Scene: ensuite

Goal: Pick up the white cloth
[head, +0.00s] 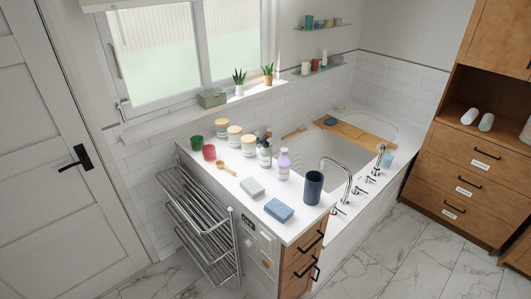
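No flat white cloth can be made out. In the wooden cabinet's open niche at the right, a white roll (469,116) lies beside a pale greenish roll (487,122). Another white roll (526,131) is cut off by the right picture edge. They may be rolled cloths, but at this size I cannot tell. A light grey block (252,187) and a blue block (279,209) lie on the white counter (232,192). Neither of my grippers is in view.
The counter holds jars, a red cup (209,152), a purple bottle (284,164) and a dark blue tumbler (313,187). A chrome rack (200,225) stands at its left side. A bathtub (335,150) lies behind. Marble floor (385,255) is clear at the front right.

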